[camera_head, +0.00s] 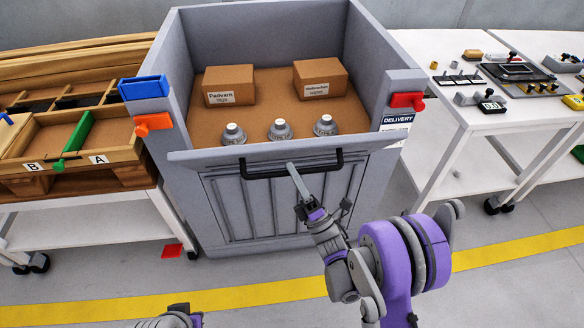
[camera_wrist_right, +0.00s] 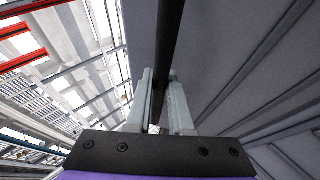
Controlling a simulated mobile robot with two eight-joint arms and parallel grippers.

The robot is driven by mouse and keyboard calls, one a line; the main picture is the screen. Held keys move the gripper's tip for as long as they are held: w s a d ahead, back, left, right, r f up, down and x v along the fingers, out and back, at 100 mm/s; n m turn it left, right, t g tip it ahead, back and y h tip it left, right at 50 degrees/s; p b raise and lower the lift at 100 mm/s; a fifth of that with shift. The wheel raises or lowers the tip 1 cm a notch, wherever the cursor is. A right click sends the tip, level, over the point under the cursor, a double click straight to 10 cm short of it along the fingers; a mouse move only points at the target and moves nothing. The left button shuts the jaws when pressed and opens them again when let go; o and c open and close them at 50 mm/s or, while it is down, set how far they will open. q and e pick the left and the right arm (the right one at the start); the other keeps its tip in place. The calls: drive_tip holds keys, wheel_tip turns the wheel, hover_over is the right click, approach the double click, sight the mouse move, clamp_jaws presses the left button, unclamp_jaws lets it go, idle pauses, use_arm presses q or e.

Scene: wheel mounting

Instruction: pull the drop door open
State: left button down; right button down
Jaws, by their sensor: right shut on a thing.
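The drop door (camera_head: 235,205) is the ribbed grey front panel of a large grey delivery bin (camera_head: 270,20). It stands about upright, and its top edge appears to stick out a little from the side walls. A black bar handle (camera_head: 262,170) runs across its upper part. My right gripper (camera_head: 291,168) is shut on the handle near its right part. In the right wrist view the black handle bar (camera_wrist_right: 168,50) passes between the two grey fingers (camera_wrist_right: 160,105). Only a piece of my left arm shows at the bottom edge; its gripper fingers do not show.
Two cartons (camera_head: 230,86) and several grey round parts (camera_head: 280,130) stand inside the bin. An orange latch (camera_head: 152,124) and a red latch (camera_head: 407,101) sit on its side walls. White tables (camera_head: 450,125) flank it. The floor in front shows a yellow stripe (camera_head: 90,310).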

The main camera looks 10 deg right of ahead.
idle(0.3)
drive_tip(key=c, duration=0.8)
unclamp_jaws()
use_arm(q)
drive_tip(key=shift+f, duration=0.1)
use_arm(e)
drive_tip(key=shift+f, duration=0.1)
